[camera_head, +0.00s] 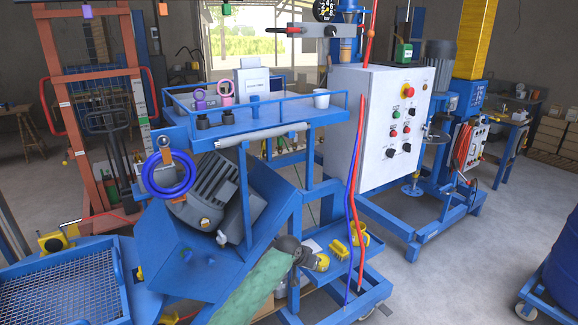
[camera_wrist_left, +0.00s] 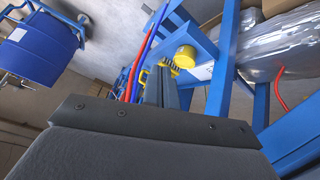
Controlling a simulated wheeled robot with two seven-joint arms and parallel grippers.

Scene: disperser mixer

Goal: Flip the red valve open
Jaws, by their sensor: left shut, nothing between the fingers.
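I cannot clearly pick out the red valve in either view. A thin curved red piece (camera_wrist_left: 281,90) shows at the right of the left wrist view, beside a silver wrapped cylinder (camera_wrist_left: 275,45); I cannot tell if it is the valve's handle. My right gripper is in neither view.
A white control cabinet (camera_head: 372,120) stands behind. A blue drum (camera_head: 563,265) is at far right, with open floor before it.

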